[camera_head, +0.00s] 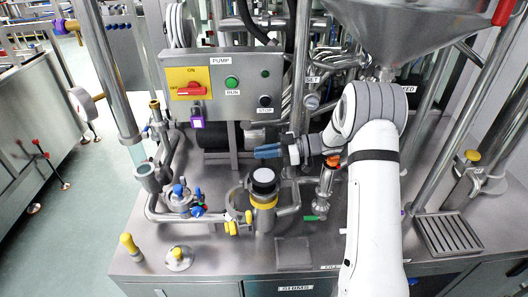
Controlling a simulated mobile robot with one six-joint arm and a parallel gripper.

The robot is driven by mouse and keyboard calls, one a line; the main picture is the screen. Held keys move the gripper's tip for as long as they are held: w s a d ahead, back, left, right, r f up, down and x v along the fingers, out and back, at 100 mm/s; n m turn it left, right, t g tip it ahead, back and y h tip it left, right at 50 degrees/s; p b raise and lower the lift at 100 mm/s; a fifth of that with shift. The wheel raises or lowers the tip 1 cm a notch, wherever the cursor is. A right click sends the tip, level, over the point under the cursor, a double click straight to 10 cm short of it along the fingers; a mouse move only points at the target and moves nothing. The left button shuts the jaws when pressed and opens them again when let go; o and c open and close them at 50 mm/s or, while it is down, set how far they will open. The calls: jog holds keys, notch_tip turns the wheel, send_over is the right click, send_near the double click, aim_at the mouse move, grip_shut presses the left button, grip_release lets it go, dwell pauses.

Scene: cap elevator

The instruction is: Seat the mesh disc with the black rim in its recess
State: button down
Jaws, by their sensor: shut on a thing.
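My gripper (267,152) reaches in from the right above the middle of the bench, its blue fingers pointing left. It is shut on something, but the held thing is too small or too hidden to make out. Just below and in front of the fingers, a round pale face with a black rim (263,176) sits at the top of an upright steel housing with a yellow band (264,204). This looks like the mesh disc, but the mesh is too fine to see. I cannot tell whether it touches the fingers or lies level, and no empty recess shows clearly.
A pump control box (220,84) stands behind on the left. Blue-handled valves (182,197) are on the left, and an orange-topped fitting (327,180) is right of the housing. A flat grey plate (293,252) lies in front. A steel hopper (395,25) hangs above my arm.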

jog(key=shift+s+f, duration=0.2)
jog(key=shift+f, duration=0.5)
dwell(0.6)
jog(key=shift+a, duration=0.1)
dwell(0.7)
jog(key=shift+w, duration=0.1)
dwell(1.2)
